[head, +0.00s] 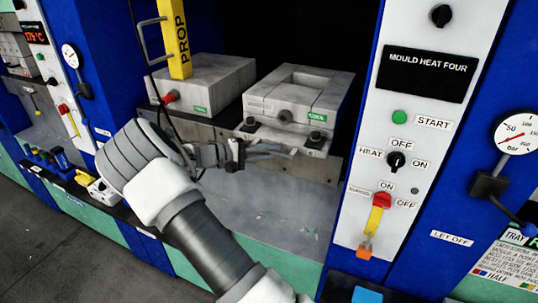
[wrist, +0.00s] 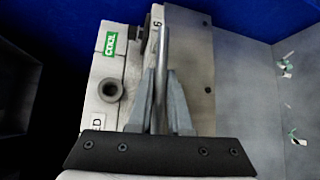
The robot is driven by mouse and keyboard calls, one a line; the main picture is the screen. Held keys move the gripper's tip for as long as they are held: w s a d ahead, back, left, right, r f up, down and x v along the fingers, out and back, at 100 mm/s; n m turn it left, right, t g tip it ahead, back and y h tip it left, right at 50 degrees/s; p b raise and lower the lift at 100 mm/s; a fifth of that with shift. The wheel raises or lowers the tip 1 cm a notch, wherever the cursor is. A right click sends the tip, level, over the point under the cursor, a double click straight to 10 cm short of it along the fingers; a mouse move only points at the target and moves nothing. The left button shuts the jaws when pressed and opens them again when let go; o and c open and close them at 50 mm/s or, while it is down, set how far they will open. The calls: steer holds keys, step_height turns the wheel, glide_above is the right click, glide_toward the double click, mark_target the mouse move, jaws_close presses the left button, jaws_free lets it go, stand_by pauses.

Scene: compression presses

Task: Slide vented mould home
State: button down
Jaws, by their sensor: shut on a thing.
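A grey block mould (head: 300,95) with a rectangular opening in its top stands on the right of the press bed. Its front has a round port, a green tag and black handle mounts. I take it as the vented mould; its name is not readable. In the wrist view, the mould (wrist: 128,62) shows a round port (wrist: 110,90) and a green COOL tag (wrist: 110,43). My gripper (head: 285,150) is at the mould's front, shut on a grey round handle bar (wrist: 161,50). The fingers (wrist: 160,78) lie on both sides of the bar.
A second grey mould (head: 205,82) sits to the left with a red-tipped fitting. A yellow PROP post (head: 176,40) stands over it. A blue press frame and white control panel (head: 410,120) are on the right.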

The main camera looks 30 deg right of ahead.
steer(key=c, duration=0.8)
jaws_free()
steer(key=shift+w+d, duration=0.1)
steer(key=shift+d, duration=0.1)
steer(key=shift+c, duration=0.2)
steer(key=shift+a, duration=0.2)
steer(key=shift+a, duration=0.3)
steer(key=w+a+r+b, duration=0.2)
steer(key=a+b, duration=0.1)
steer(key=a, duration=1.3)
steer(key=shift+a+r, duration=0.15)
steer(key=shift+r, duration=0.1)
steer(key=shift+w, duration=0.1)
